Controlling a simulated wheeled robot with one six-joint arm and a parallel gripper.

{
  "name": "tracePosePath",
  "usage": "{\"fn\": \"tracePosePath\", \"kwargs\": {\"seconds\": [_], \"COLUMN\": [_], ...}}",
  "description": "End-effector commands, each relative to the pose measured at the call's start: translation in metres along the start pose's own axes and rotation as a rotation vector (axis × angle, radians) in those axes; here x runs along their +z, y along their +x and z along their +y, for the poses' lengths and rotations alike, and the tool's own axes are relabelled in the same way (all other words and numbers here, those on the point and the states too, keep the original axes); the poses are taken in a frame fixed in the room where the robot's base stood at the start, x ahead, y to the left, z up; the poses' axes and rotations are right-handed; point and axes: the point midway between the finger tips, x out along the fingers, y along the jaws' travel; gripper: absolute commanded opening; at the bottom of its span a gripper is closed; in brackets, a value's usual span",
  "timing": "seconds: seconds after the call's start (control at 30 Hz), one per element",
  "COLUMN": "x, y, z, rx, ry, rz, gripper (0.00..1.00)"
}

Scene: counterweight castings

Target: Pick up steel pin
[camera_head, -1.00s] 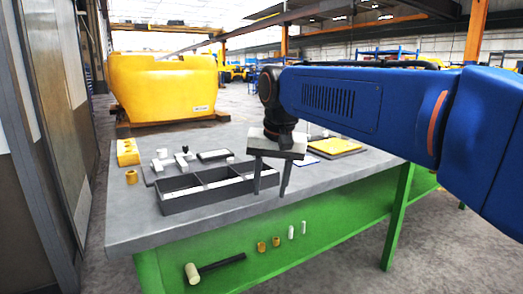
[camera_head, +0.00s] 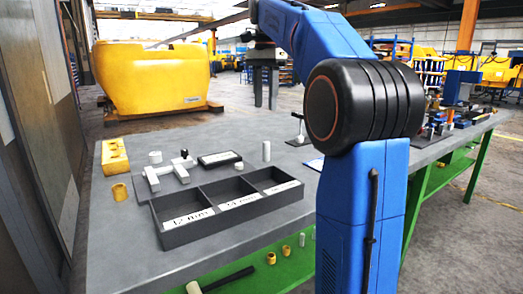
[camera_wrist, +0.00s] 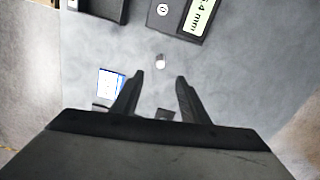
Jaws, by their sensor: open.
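A steel pin (camera_head: 266,151) stands upright on the grey table (camera_head: 120,255), behind the divided tray, in the head view. It shows as a small bright round shape (camera_wrist: 160,62) in the wrist view, just beyond the fingertips and roughly midway between them. My gripper (camera_head: 266,104) points down, open and empty, above the far part of the table. In the wrist view its two dark fingers (camera_wrist: 160,78) are spread apart, with nothing between the tips. A gap shows between the fingertips and the pin in the head view.
The black three-compartment tray (camera_head: 163,238) stands in front of the pin. A black readout (camera_head: 217,158), also in the wrist view (camera_wrist: 165,22), lies left of it. A grey fixture (camera_head: 165,178), brass ring (camera_head: 119,192) and yellow block (camera_head: 115,156) stand farther left. A blue-white card (camera_wrist: 111,84) lies nearby.

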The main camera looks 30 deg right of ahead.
Motion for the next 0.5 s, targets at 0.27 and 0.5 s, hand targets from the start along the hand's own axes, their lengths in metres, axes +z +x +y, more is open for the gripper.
{"fn": "tracePosePath", "kwargs": {"seconds": [0.27, 0.5], "x": [-0.001, -0.001], "y": [0.033, 0.076], "z": [0.0, 0.0], "rx": [0.005, 0.004], "ry": [0.007, 0.005], "rz": [-0.003, -0.002], "gripper": [0.41, 0.41]}}
